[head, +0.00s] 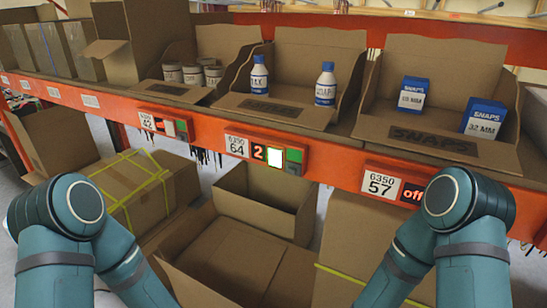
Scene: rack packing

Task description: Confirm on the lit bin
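The lit bin is the open cardboard bin (318,40) in the middle of the orange shelf. It holds two white bottles with blue caps, a left bottle (259,75) and a right bottle (326,85). Below it, the label (237,146) reads 6350 64, and a red 2 glows on the display (258,152). A bright button (275,157) and green squares (294,155) sit beside the display. My two arms enter at the lower left and lower right. Neither gripper is in view.
The right bin (420,55) holds two blue boxes; its label (381,184) reads 57 and its display says off. The left bin (220,45) holds several small tins. Open cartons (245,250) and a taped carton (125,185) stand below the orange shelf beam (335,165).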

